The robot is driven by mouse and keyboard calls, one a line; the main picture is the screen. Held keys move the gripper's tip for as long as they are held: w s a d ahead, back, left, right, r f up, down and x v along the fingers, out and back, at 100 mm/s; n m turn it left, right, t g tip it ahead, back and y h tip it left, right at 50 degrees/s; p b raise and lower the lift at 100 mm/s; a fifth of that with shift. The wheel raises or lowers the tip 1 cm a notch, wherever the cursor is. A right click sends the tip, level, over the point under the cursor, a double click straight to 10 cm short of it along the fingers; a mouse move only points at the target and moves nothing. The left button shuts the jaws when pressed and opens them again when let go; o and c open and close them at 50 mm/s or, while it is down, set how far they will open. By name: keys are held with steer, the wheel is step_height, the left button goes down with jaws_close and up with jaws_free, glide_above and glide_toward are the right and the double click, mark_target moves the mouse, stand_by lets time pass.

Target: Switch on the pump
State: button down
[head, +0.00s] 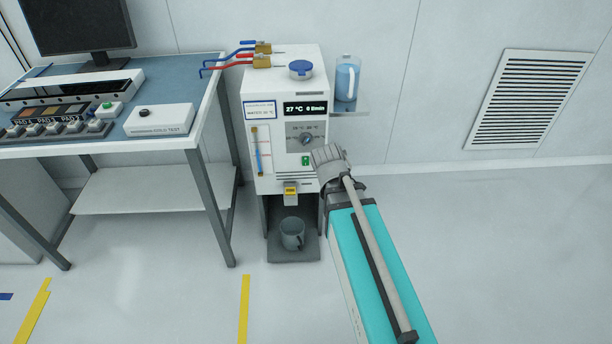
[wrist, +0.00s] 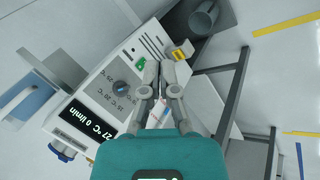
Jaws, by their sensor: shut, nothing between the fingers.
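The white chiller unit (head: 281,92) stands upright at centre, and its display (head: 305,108) reads 27 °C and 0 l/min. Below the display is a temperature dial (head: 306,139), also seen in the wrist view (wrist: 122,87). Under the dial is a small green switch (head: 306,160); in the wrist view the green switch (wrist: 140,63) lies just left of my fingertips. My gripper (wrist: 160,68) is shut and empty in front of the lower panel. I cannot tell whether it touches the panel. In the head view my arm comes from the lower right and its fingers are largely hidden.
A yellow-tagged drain tap (head: 291,190) sits above a grey mug (head: 292,233) on the base. A blue-filled jug (head: 346,78) stands on a side shelf. The workbench (head: 170,70) is at left. The floor at right is clear.

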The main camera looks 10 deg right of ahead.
mark_target(306, 165)
steer(key=w+a+f+n+t+b, duration=0.2)
steer(key=w+f+n+t+b, duration=0.3)
steer(key=b, duration=1.1)
steer(key=w+a+f+n+t+y+b, duration=0.1)
steer(key=w+a+f+n+t+b, duration=0.1)
steer(key=w+f+n+t+b, duration=0.4)
steer(key=shift+w+a+f+n+b, duration=0.4)
steer(key=shift+w+f+n+b, duration=2.05)
steer(key=shift+f+n+b, duration=3.75)
step_height(306, 165, up, 3)
steer(key=shift+w+r+n+p, duration=0.1)
steer(key=shift+n+p, duration=0.65)
steer(key=shift+n, duration=0.35)
steer(key=w, duration=0.4)
steer(key=w+d+f+b, duration=0.1)
steer(key=w, duration=0.8)
steer(key=shift+w+d+f+b, duration=0.25)
steer(key=shift+w+f+b, duration=0.1)
